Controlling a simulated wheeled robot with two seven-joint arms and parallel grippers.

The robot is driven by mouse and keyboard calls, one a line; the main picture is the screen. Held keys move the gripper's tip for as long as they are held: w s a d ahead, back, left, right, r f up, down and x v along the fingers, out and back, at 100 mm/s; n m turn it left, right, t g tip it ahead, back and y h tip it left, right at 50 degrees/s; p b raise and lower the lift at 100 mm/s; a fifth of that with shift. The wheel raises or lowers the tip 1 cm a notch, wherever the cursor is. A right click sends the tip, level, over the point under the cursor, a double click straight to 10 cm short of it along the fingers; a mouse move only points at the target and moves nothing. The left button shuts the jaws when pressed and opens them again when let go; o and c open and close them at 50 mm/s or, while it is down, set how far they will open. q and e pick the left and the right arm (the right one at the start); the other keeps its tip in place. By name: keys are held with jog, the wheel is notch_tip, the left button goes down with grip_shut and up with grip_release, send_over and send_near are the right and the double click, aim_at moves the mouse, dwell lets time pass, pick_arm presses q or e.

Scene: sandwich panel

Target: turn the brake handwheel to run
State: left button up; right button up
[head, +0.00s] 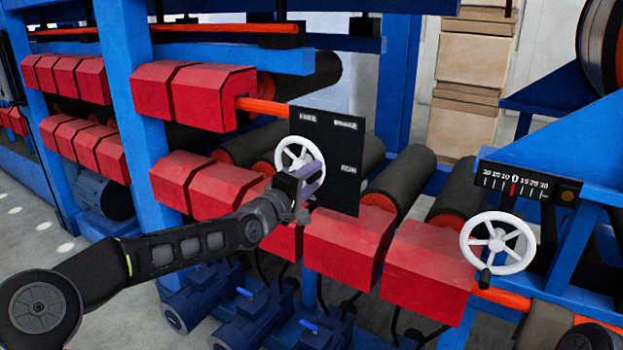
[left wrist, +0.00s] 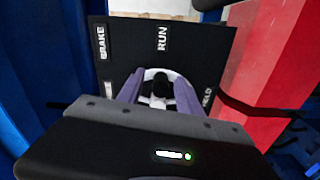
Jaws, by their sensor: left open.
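The brake handwheel (head: 290,146) is a small white spoked wheel on a black panel (head: 340,180). In the left wrist view, the panel (left wrist: 200,50) carries the words BRAKE and RUN at the top and partly covered labels below. My left gripper (head: 309,179) is just in front of the wheel's lower part. Its purple fingers (left wrist: 158,88) are spread, with the white wheel (left wrist: 158,74) and a dark round knob (left wrist: 161,84) showing between them. The gripper hides part of the wheel; I cannot tell whether the fingers touch it. My right gripper is not in view.
A larger white handwheel (head: 497,243) stands at the right below a numbered scale (head: 527,181). Red housings (head: 347,240) and dark rollers (head: 402,183) surround the panel. Blue motors (head: 200,298) sit below. A blue post (head: 128,110) rises at the left.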

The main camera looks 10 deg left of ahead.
pick_arm(q)
jog(key=shift+s, duration=0.1)
jog(key=shift+s+a, duration=0.2)
jog(key=shift+s, duration=0.1)
jog(key=b+v, duration=0.1)
jog(key=v, duration=0.4)
jog(key=shift+s+a, duration=0.15)
jog(key=shift+s, duration=0.15)
jog(key=shift+s+a, duration=0.1)
jog(key=shift+s, duration=0.55)
